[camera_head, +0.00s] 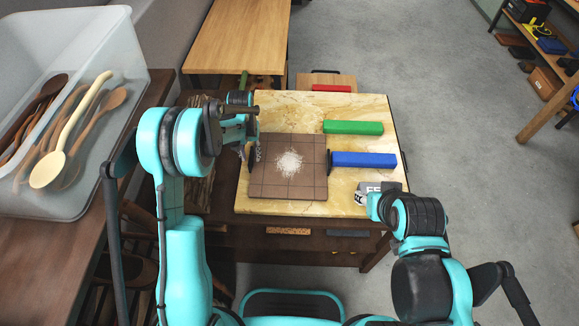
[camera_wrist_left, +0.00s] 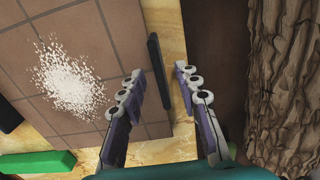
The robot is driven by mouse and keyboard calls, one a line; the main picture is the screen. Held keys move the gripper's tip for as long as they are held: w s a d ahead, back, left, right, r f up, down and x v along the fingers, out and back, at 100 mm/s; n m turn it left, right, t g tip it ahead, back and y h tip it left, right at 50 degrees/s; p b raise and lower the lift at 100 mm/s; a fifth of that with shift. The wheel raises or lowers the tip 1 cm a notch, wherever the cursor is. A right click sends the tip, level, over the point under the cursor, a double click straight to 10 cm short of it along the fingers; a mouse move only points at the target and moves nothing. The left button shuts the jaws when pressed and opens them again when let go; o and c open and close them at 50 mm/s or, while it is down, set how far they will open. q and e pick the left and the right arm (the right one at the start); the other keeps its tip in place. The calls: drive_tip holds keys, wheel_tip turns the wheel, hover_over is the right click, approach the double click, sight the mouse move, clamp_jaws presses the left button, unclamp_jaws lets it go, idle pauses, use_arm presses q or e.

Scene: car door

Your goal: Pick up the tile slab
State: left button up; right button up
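The tile slab (camera_head: 308,187) is a brown square grid of tiles with white grains heaped on its middle. It lies flat on the pale stone-patterned tabletop. A dark upright bar, like a handle, stands at its left edge, and another at its right edge. My left gripper (camera_head: 247,138) is over the slab's left edge. In the left wrist view my left gripper (camera_wrist_left: 160,72) is open, with the dark bar (camera_wrist_left: 156,65) seen between its fingertips; contact cannot be told. The slab (camera_wrist_left: 95,25) fills the left there. My right arm ends near the table's front right corner; its fingers cannot be made out.
A green block (camera_head: 352,127) and a blue block (camera_head: 365,159) lie right of the slab. A clear bin (camera_head: 105,150) of wooden spoons stands on the left counter. Rough bark-like wood (camera_wrist_left: 285,80) is right of my left gripper in the wrist view.

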use_arm(q)
drive_tip(key=shift+f, duration=0.55)
clamp_jaws()
drive_tip(key=shift+r, duration=0.2)
